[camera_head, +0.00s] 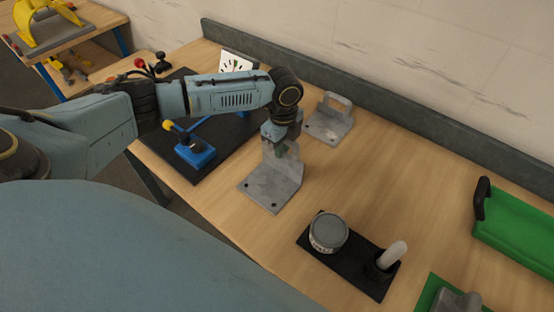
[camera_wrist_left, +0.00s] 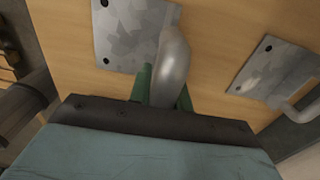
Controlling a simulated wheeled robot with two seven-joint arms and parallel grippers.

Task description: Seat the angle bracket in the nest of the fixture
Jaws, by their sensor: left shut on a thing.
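A grey metal angle bracket (camera_head: 272,190) has a flat plate with holes and an upright loop. My left gripper (camera_head: 281,147) is shut on the upright loop from above. In the left wrist view the green fingers (camera_wrist_left: 165,88) lie on both sides of the loop, and the bracket's plate (camera_wrist_left: 128,38) extends beyond them. The plate looks level and at or close to the tabletop; I cannot tell whether it touches. A second, similar bracket (camera_head: 327,124) stands farther back, also in the wrist view (camera_wrist_left: 268,70). I cannot make out the fixture's nest. My right gripper is not in view.
A black mat (camera_head: 236,135) with a blue-based stand (camera_head: 195,153) and dial lies to the left. In front, a black holder (camera_head: 345,265) carries a round tin (camera_head: 328,232) and a white-topped piece. The wood between is clear.

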